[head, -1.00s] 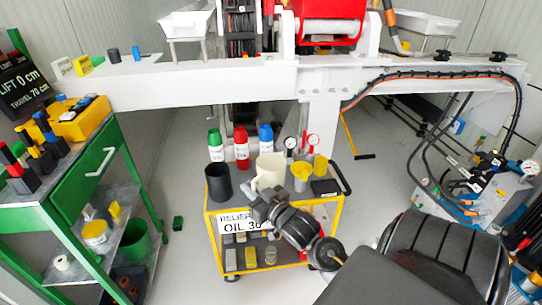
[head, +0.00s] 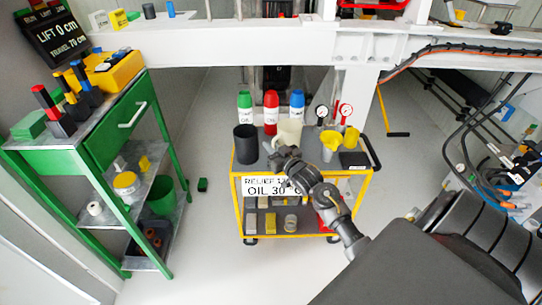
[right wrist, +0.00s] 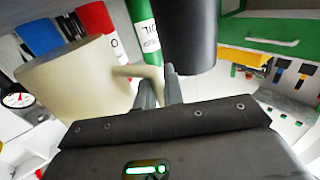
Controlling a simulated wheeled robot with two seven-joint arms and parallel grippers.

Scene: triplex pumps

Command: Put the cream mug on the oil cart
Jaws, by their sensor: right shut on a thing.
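The cream mug (head: 290,132) is at the top of the yellow-framed oil cart (head: 246,172), among the bottles and the black cup. My right gripper (head: 276,152) reaches over the cart's front edge from the lower right. In the right wrist view the cream mug (right wrist: 70,92) is large at the left, and my right gripper (right wrist: 160,88) is shut on its handle. The mug's base is hidden in the head view, so I cannot tell whether it touches the cart top. My left gripper is not in view.
On the cart are a black cup (head: 246,144), green (head: 245,106), red (head: 271,110) and blue (head: 297,106) bottles, gauges (head: 345,110), a yellow funnel (head: 330,142) and a black box (head: 354,160). A green workbench (head: 95,140) stands left.

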